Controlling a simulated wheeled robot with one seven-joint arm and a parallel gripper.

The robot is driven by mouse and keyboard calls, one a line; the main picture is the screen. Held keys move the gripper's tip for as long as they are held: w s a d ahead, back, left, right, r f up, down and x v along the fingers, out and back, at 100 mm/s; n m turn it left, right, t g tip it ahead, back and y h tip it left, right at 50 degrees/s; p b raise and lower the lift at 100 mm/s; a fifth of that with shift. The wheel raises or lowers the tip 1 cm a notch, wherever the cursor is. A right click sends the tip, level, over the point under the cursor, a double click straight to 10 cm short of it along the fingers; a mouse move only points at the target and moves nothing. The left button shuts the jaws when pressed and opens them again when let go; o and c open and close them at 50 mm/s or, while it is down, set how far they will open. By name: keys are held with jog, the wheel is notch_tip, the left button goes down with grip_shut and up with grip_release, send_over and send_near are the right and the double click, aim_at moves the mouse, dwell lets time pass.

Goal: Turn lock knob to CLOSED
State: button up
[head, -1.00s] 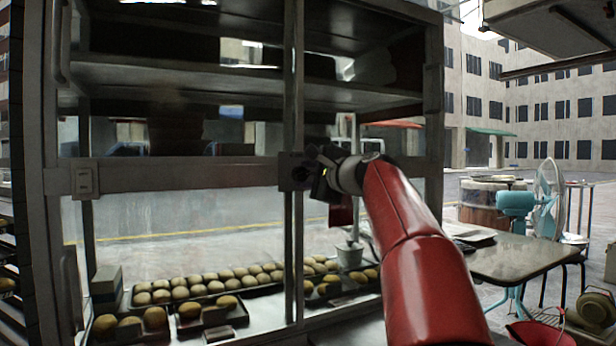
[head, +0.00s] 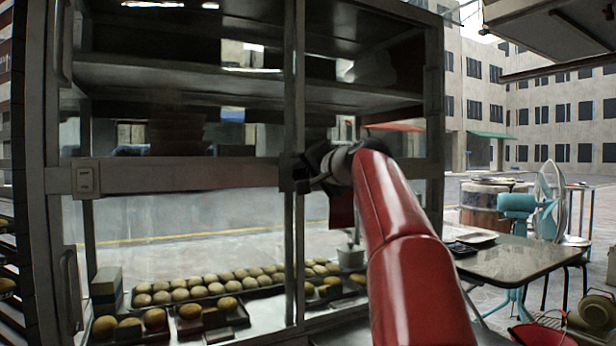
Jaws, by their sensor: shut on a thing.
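My gripper (head: 308,172) is at the middle post of a glass-fronted metal cabinet (head: 200,176), where the crossbar meets the post. It is shut on a small dark part there, which I take to be the lock knob. The jaws and wrist hide most of the knob, so its angle and any marking cannot be read. My red arm reaches up to it from the lower right.
Trays of round buns (head: 190,288) lie in the cabinet's lower part. A metal table (head: 515,258) stands at right, with a turquoise fan (head: 518,204) and a wooden barrel (head: 482,205) behind it. A red bucket (head: 540,335) is at lower right.

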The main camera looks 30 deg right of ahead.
jog(key=shift+a+f+n+h+b, duration=0.1)
jog(key=shift+n+h+b, duration=0.2)
jog(key=shift+n, duration=1.3)
jog(key=o, duration=1)
jog(key=s, duration=0.2)
jog(key=s+b, duration=0.1)
jog(key=s, duration=0.2)
jog(key=s+r, duration=0.1)
jog(key=s, duration=0.1)
jog(key=shift+s+r+b, duration=0.1)
jog(key=shift+s+b, duration=0.25)
